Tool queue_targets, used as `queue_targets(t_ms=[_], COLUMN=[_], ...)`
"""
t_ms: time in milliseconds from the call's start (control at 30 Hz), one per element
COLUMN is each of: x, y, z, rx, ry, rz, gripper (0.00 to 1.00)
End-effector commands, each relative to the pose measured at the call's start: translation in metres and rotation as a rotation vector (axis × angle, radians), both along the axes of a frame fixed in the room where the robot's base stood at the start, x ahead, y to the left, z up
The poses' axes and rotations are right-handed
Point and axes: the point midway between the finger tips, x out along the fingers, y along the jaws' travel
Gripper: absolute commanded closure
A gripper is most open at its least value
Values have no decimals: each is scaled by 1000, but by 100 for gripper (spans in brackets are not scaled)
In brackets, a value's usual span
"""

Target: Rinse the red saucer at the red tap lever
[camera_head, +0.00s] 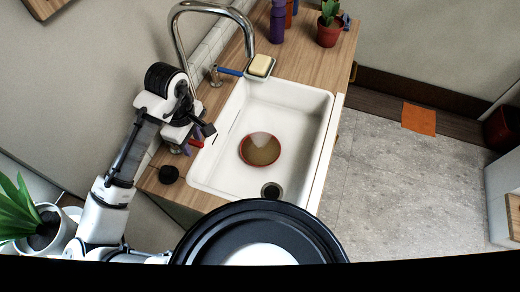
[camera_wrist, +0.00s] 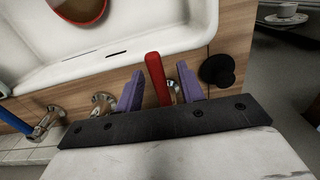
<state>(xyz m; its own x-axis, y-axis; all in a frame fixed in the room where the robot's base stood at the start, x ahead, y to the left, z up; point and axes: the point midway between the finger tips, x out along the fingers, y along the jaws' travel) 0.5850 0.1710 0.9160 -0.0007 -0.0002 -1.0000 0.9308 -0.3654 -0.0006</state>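The red saucer (camera_head: 260,162) lies in the white sink basin (camera_head: 310,110). Its inside is mostly brown, with a pale wedge at its upper edge. In the wrist view part of the saucer (camera_wrist: 82,16) shows at the top edge. The red tap lever (camera_wrist: 157,78) stands between the purple fingertips of my gripper (camera_wrist: 161,88), with gaps on both sides. My gripper is open around the lever and holds nothing. In the head view the red lever (camera_head: 196,143) is partly hidden by my gripper at the sink's left rim.
A chrome spout (camera_head: 178,35) arches over the basin. A blue tap lever (camera_head: 229,71) and a soap dish with soap (camera_head: 261,65) are at the back. A black knob-like object (camera_head: 169,174) stands on the wooden counter near the red lever. A purple bottle (camera_head: 277,22) and potted plant (camera_head: 328,32) stand beyond.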

Motion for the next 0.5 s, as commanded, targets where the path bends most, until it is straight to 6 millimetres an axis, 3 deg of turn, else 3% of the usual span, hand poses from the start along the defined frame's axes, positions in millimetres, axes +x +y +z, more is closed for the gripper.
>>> queue_targets(t_ms=[500], x=[0], y=[0], z=[53], rx=[2], ry=[-2], rz=[-1], gripper=[62])
